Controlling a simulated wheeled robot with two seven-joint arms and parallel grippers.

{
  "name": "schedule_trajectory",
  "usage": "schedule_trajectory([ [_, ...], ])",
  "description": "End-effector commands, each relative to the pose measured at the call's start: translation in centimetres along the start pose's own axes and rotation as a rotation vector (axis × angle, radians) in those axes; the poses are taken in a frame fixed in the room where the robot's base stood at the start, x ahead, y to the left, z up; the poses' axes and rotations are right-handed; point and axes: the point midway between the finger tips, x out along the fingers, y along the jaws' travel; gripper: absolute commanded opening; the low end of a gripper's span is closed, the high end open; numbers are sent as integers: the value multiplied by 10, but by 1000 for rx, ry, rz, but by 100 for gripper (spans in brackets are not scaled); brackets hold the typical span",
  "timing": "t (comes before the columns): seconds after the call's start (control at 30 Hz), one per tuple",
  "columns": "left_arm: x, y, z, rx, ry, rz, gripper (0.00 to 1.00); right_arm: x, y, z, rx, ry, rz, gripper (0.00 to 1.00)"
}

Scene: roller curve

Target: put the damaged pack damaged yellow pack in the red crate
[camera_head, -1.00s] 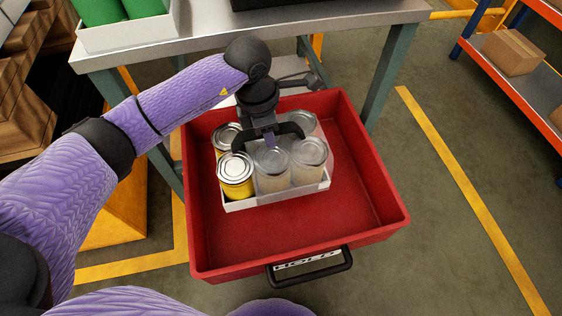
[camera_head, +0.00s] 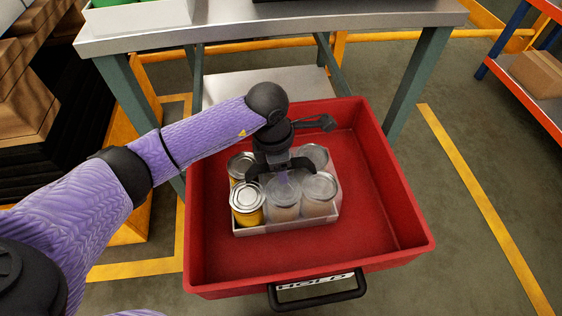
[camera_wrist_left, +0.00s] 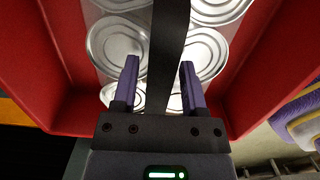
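The pack is a clear-sided tray (camera_head: 290,226) of several cans with silver lids and a dark carrying handle (camera_head: 306,164) across its top. A yellow can (camera_head: 247,203) stands at its front left; its other front cans look pale and cloudy. The pack sits upright inside the red crate (camera_head: 385,255), toward the crate's left and back. My left gripper (camera_head: 283,178) is over the middle of the pack. In the left wrist view its two purple fingers (camera_wrist_left: 160,80) stand apart on either side of the dark handle (camera_wrist_left: 168,40), with a gap beside the left finger. My right gripper is not seen.
The crate has a black front handle (camera_head: 317,287) with a label. A steel-topped table (camera_head: 330,25) with green legs stands behind it, carrying a white container (camera_head: 140,18). An orange-and-blue shelf with a cardboard box (camera_head: 540,72) is at the right. Crate floor right of the pack is clear.

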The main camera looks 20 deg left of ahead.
Motion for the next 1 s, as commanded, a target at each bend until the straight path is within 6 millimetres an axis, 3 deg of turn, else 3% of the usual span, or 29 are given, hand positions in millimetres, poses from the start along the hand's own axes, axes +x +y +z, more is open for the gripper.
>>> schedule_trajectory([
  [0.33,-4,0,0,0,-1,1,67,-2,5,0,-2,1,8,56],
  [0.7,-104,1,2,1,-4,7,67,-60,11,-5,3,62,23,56],
  [0.83,-121,0,1,0,-2,4,67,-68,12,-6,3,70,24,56],
  [1.0,-123,0,0,0,0,0,67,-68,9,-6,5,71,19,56],
])
